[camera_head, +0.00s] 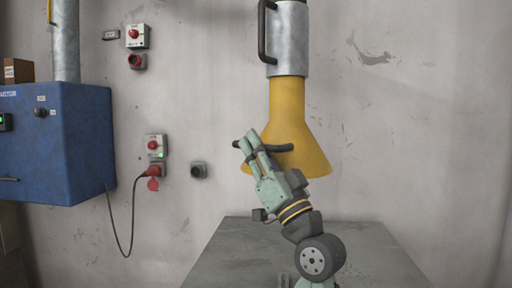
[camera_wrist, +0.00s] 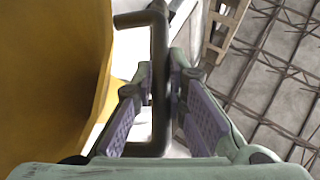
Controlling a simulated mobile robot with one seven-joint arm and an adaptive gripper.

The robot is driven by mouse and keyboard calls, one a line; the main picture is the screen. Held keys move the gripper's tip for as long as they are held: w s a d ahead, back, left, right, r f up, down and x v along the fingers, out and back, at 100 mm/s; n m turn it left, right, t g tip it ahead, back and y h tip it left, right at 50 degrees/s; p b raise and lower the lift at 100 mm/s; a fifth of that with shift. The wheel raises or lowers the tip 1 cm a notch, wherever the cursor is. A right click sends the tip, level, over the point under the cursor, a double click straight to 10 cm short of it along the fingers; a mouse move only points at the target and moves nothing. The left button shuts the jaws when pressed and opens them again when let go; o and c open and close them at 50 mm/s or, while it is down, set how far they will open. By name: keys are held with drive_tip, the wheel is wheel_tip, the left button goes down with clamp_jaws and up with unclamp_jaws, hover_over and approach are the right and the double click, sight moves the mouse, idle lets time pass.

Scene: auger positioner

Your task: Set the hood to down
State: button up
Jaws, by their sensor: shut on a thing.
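The yellow hood (camera_head: 287,105) is a flared cone hanging from a grey metal duct (camera_head: 290,40), above a grey table. A dark bar handle (camera_head: 278,148) is on the hood's lower front. My gripper (camera_head: 248,140) reaches up from below and is shut on this handle. In the wrist view, the handle (camera_wrist: 159,50) runs upright between the purple-padded fingers of my gripper (camera_wrist: 162,80), with the yellow hood (camera_wrist: 45,80) filling the left side. The exact finger contact is partly hidden in the head view.
A grey table (camera_head: 220,255) stands below the hood, with a clear gap between. A second dark handle (camera_head: 262,35) is on the duct. A blue machine (camera_head: 60,140) stands at left. Red-button switch boxes (camera_head: 137,36) and a plugged socket (camera_head: 155,172) are on the wall.

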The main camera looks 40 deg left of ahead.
clamp_jaws()
wheel_tip(320, 180, down, 12)
drive_tip(key=b, duration=1)
drive_tip(key=shift+r+b, duration=0.2)
drive_tip(key=shift+b, duration=0.15)
drive_tip(key=shift+w, duration=0.1)
drive_tip(key=o, duration=0.7)
unclamp_jaws()
drive_tip(key=v, duration=1.2)
